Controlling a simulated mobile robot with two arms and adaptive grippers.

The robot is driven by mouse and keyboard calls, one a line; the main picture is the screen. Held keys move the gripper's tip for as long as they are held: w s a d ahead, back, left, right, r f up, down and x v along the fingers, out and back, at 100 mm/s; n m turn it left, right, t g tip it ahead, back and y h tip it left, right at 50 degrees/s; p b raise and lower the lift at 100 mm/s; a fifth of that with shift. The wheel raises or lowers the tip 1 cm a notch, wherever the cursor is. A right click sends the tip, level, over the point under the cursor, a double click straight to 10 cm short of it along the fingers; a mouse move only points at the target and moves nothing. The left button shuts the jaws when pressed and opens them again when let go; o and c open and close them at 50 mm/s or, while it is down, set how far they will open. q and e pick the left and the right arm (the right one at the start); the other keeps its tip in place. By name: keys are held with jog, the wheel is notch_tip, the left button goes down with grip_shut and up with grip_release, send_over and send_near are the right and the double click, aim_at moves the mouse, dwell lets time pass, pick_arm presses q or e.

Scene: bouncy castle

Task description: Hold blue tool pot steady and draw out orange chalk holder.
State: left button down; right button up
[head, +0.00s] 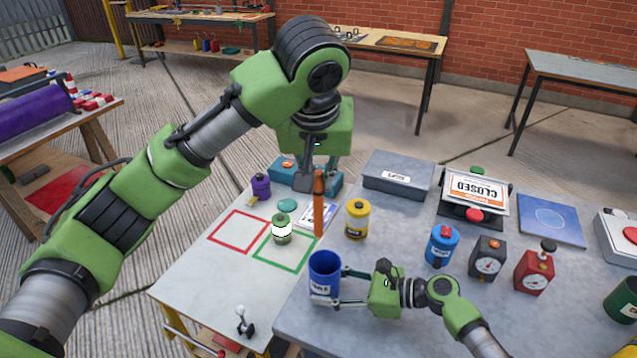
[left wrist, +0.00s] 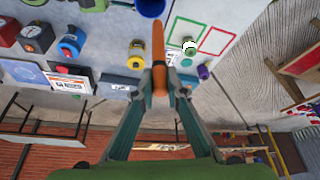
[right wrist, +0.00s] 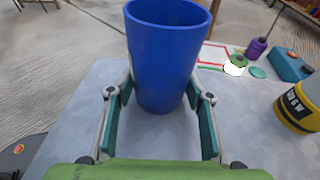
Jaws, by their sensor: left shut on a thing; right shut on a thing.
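The blue tool pot (head: 324,275) stands upright on the grey table, and its side fills the middle of the right wrist view (right wrist: 165,60). My right gripper (head: 338,286) is shut on the pot, with a finger on either side. The orange chalk holder (head: 319,208) hangs upright above the pot, its lower end apart from the rim in the head view. My left gripper (left wrist: 159,85) is shut on the chalk holder near its upper end; it also shows in the left wrist view (left wrist: 158,45). The pot is only partly in that view.
A green-and-white pot (head: 282,230) stands near red and green outlined squares, left of the blue pot. A yellow pot (head: 357,220) is behind to the right. A blue canister (head: 442,245), dials and a closed sign (head: 476,190) occupy the right side.

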jog(key=o, duration=0.9)
